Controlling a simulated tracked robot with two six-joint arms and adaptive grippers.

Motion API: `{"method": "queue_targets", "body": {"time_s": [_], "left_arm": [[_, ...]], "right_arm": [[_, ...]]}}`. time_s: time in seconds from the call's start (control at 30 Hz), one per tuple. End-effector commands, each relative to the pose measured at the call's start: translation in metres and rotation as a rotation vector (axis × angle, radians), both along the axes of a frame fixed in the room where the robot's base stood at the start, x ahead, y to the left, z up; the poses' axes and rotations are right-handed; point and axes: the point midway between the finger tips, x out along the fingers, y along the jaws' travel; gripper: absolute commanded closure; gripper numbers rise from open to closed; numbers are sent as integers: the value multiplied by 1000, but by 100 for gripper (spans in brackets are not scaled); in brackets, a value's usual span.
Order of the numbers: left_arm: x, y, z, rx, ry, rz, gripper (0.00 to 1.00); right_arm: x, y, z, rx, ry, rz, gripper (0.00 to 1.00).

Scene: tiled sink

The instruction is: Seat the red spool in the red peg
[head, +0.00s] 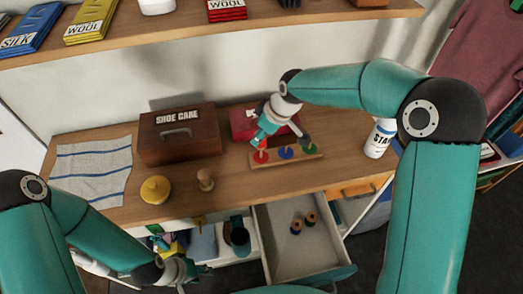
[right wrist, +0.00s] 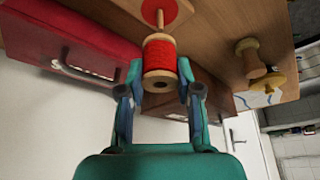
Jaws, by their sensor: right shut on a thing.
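My right gripper (right wrist: 160,78) is shut on the red spool (right wrist: 161,55), whose red thread and wooden ends show between the fingers in the right wrist view. Just beyond the spool is the red peg (right wrist: 160,18), standing on a red disc. In the head view the right gripper (head: 264,138) is over the red end (head: 261,157) of the wooden peg rack (head: 312,158) and mostly hides the spool. I cannot tell whether spool and peg touch. My left gripper (head: 190,270) hangs low, left of the open drawer; its fingers are too unclear to read.
Blue (head: 286,153) and green (head: 310,150) discs share the rack. A red box (head: 240,122) stands close behind it, a shoe care box (head: 180,135) to its left. A spray bottle (head: 380,138) stands right. The open drawer (head: 292,258) holds two spools (head: 296,226).

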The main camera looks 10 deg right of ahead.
Motion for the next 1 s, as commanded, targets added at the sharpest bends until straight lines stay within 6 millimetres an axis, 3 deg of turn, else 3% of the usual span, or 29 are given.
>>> {"method": "queue_targets", "body": {"time_s": [0.03,0.27,0.5,0.9,0.93,1.0], "left_arm": [[0,0,-9,0,0,0,60],[0,0,-15,0,-1,0,60],[0,0,-36,0,-1,0,60],[0,0,-39,0,-1,0,60],[0,0,-38,0,-1,0,60],[0,0,-37,0,-1,0,60]], "right_arm": [[0,0,-11,0,0,0,90],[0,0,-24,0,0,1,90],[0,1,-57,0,1,1,90],[0,1,-61,-1,-1,2,90],[0,1,-60,-1,-1,2,63],[0,1,-59,-1,-1,2,51]]}}
